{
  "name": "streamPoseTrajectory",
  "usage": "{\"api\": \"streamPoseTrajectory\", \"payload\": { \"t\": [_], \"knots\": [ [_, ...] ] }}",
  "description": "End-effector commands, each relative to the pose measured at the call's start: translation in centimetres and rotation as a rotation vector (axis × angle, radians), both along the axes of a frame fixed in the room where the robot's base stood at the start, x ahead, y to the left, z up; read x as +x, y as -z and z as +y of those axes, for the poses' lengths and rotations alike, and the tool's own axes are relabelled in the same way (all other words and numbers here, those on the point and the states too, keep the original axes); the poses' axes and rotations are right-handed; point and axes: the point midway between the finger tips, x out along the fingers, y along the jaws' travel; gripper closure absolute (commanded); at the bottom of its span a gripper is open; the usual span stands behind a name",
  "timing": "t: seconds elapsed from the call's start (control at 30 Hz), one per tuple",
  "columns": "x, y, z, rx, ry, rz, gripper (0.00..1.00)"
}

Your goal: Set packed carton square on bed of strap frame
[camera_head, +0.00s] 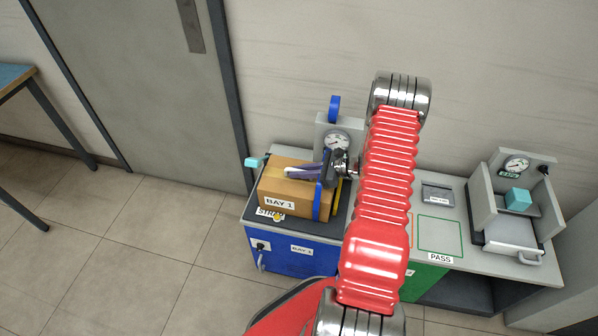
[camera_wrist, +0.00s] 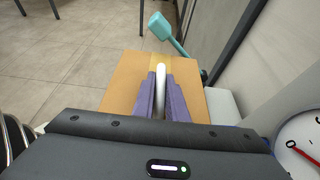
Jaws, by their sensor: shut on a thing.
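The packed carton (camera_head: 290,188) is a brown box with a BAY 1 label, at the dark bed (camera_head: 337,223) of the strap frame. I cannot tell whether its base rests flat on the bed. A blue upright strip (camera_head: 317,203) shows at its right side. My gripper (camera_head: 303,171) is over the carton's top. In the wrist view its purple fingers (camera_wrist: 161,92) are shut on a white bar (camera_wrist: 159,68) over the carton (camera_wrist: 122,75). How the bar joins the carton is hidden. A teal-ended lever (camera_head: 256,162) stands at the frame's left, near the carton's far end.
A gauge (camera_head: 337,142) on a grey panel stands behind the carton. To the right are a green PASS outline (camera_head: 440,235) and a grey fixture with a teal block (camera_head: 517,199). My red arm hides the counter's middle.

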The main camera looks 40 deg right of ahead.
Motion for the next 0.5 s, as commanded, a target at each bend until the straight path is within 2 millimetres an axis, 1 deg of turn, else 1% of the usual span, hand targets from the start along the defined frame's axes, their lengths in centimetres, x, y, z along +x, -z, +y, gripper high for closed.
{"api": "streamPoseTrajectory", "payload": {
  "t": [0.5],
  "knots": [
    [0.03, 0.43, -0.01, 0.001, 0.000, -0.002, 1.00]
  ]
}}
